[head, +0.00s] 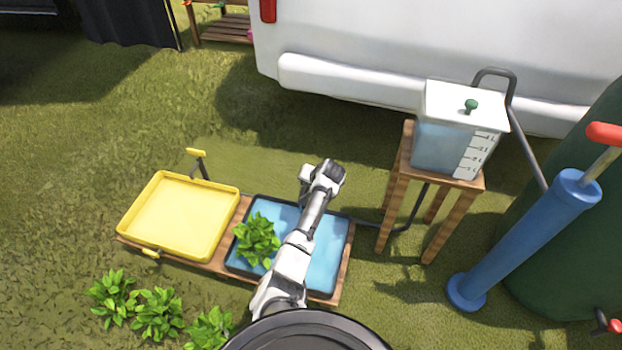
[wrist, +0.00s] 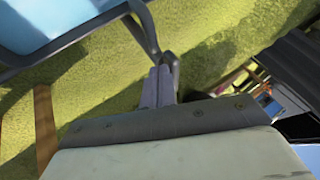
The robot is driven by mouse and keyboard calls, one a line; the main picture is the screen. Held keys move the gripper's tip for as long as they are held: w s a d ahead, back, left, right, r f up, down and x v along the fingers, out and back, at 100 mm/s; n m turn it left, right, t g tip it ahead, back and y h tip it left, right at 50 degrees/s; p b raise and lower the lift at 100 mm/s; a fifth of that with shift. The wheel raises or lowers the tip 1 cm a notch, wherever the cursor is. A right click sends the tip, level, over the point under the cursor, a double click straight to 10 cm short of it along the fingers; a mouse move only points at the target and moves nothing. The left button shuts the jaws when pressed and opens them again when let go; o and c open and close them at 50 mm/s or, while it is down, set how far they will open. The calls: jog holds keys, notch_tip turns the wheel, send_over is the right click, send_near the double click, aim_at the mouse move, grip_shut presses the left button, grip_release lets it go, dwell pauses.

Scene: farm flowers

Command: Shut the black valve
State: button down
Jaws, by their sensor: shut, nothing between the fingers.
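A dark valve (wrist: 145,28) rises from the edge of the blue-filled tray in the wrist view, with a short dark end piece close to my fingertips. It appears to be the black valve. My gripper (wrist: 160,72) is shut and empty, with its fingertips beside or touching that end piece; I cannot tell which. In the head view my gripper (head: 333,170) is over the far edge of the black-rimmed blue tray (head: 324,278). It hides the valve there, so I cannot read the handle's angle.
A yellow tray (head: 180,216) with yellow-handled valves (head: 196,153) stands left. A green plant (head: 257,238) is in the blue tray. A clear tank (head: 440,147) on a wooden stand (head: 388,205) and a blue pump (head: 525,243) are right. Grass beyond the trays is clear.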

jog(key=m+h+p, duration=0.1)
jog(key=m, duration=0.1)
jog(key=a+m+h+p, duration=0.1)
jog(key=m+p, duration=0.1)
jog(key=a+m+h+p, duration=0.1)
jog(key=p, duration=0.1)
jog(key=shift+s+a+m+t+h, duration=0.1)
jog(key=shift+a+m+t+h, duration=0.2)
jog(key=shift+m+h, duration=0.1)
jog(key=shift+a+f+m+h+b, duration=0.1)
jog(key=shift+a+m+h+b, duration=0.35)
jog(key=shift+m, duration=0.45)
jog(key=m+g+h+b, duration=0.1)
jog(key=m+b, duration=0.1)
jog(key=b, duration=0.1)
jog(key=w+a+m+g+h+b, duration=0.1)
jog(key=m+b, duration=0.2)
jog(key=b, duration=0.1)
jog(key=w+a+m+h+b, duration=0.1)
jog(key=m+h+b, duration=0.1)
jog(key=b, duration=0.1)
jog(key=shift+w+g+b, duration=0.15)
jog(key=shift+g+b, duration=0.25)
jog(key=shift+w, duration=0.1)
jog(key=shift+d+b, duration=0.15)
jog(key=shift+b, duration=0.25)
